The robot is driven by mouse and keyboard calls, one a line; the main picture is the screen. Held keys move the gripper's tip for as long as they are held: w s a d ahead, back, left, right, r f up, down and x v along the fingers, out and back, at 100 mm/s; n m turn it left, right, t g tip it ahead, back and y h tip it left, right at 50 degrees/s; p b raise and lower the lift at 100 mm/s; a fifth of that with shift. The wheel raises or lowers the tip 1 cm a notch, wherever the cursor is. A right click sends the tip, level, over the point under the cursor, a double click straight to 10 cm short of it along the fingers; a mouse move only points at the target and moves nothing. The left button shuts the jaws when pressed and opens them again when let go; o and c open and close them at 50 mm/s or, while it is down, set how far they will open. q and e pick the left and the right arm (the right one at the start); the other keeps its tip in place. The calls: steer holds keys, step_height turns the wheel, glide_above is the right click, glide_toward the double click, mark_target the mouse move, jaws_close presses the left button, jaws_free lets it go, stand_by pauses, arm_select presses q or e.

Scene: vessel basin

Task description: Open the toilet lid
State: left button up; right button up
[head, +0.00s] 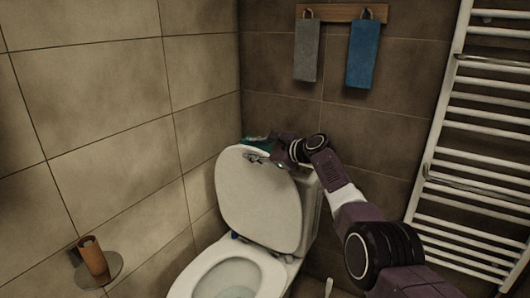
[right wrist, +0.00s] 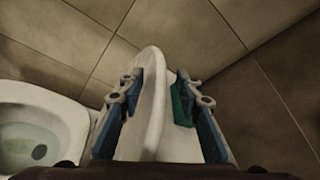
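The toilet lid (head: 258,200) is raised and stands nearly upright, leaning back toward the cistern (head: 313,200). The bowl (head: 232,278) below it is uncovered. My right gripper (head: 266,158) is at the top of the lid, by its upper right edge. In the right wrist view the two blue fingers of the gripper (right wrist: 160,84) are spread apart. The pale lid (right wrist: 153,105) shows between them, nearer the left finger; I cannot tell whether they touch. The open bowl (right wrist: 42,125) shows at the left there. My left gripper is not in view.
A teal item (head: 256,142) sits behind the lid's top. A grey towel (head: 307,50) and a blue towel (head: 363,54) hang on the back wall. A white towel radiator (head: 480,165) is at right. A roll holder (head: 94,260) is at left.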

steer(key=shift+s+d+r, duration=0.1)
steer(key=shift+s+d, duration=0.1)
steer(key=shift+s, duration=0.65)
steer(key=shift+v, duration=2.5)
steer(key=shift+d, duration=0.1)
